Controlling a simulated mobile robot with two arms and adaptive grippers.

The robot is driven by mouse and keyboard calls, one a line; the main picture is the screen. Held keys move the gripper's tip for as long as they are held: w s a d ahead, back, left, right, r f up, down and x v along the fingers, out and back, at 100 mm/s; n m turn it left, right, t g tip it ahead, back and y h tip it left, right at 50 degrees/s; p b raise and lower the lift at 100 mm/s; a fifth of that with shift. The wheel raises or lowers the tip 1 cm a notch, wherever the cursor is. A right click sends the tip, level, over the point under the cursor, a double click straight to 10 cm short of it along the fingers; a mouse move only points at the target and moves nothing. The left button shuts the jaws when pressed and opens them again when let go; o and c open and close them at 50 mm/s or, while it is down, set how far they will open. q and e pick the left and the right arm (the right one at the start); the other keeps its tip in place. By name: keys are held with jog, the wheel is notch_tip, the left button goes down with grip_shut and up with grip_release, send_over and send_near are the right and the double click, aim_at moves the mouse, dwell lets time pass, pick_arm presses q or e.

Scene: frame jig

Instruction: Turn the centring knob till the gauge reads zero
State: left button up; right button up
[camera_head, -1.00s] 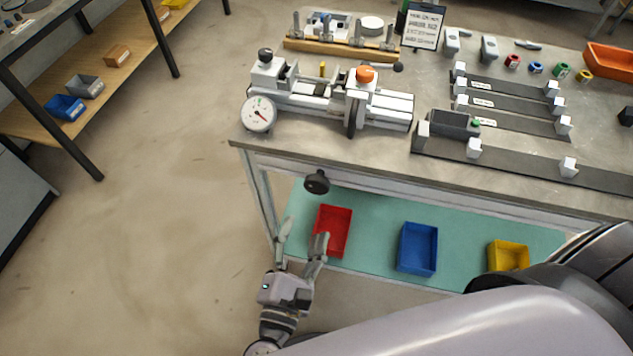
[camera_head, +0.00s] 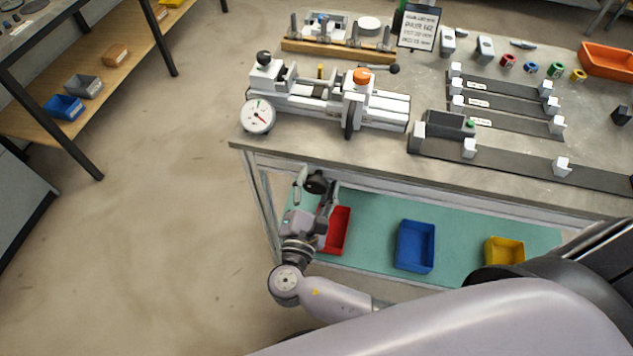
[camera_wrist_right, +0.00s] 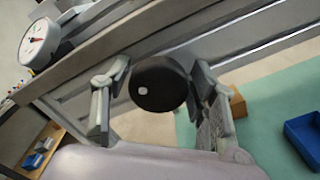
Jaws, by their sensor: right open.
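The centring knob (camera_head: 317,183), round and black, sits under the bench's front edge; the right wrist view shows it close up (camera_wrist_right: 160,84) with a light spot on its face. My right gripper (camera_head: 316,189) is open, its fingers on either side of the knob; in the right wrist view (camera_wrist_right: 161,76) gaps show between fingers and knob. The gauge (camera_head: 257,117) is a white dial at the left end of the clamping jig (camera_head: 385,110). Its red needle points to the lower right, away from a green mark at the top. The gauge also shows in the right wrist view (camera_wrist_right: 40,42). My left gripper is out of view.
The bench's front edge (camera_head: 370,166) runs just above my right gripper. Below, a green shelf (camera_head: 375,237) holds red (camera_head: 341,232), blue (camera_head: 415,247) and yellow (camera_head: 505,251) bins. Open floor lies to the left.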

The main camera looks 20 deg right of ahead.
jog(key=shift+c, duration=0.5)
jog(key=c, duration=0.7)
jog(key=shift+r+n+p, duration=0.15)
jog(key=shift+n+p, duration=0.25)
jog(key=shift+p, duration=0.35)
jog(key=shift+c, duration=0.2)
jog(key=n+p, duration=0.2)
jog(key=p, duration=0.1)
jog(key=shift+r+n+p, duration=0.1)
jog(key=shift+n+p, duration=0.2)
jog(key=shift+n, duration=0.1)
jog(key=shift+a+n+p, duration=0.1)
jog(key=shift+n+p, duration=1.35)
jog(key=shift+n, duration=0.25)
jog(key=shift+f, duration=0.2)
jog(key=o, duration=0.8)
jog(key=shift+o, duration=0.2)
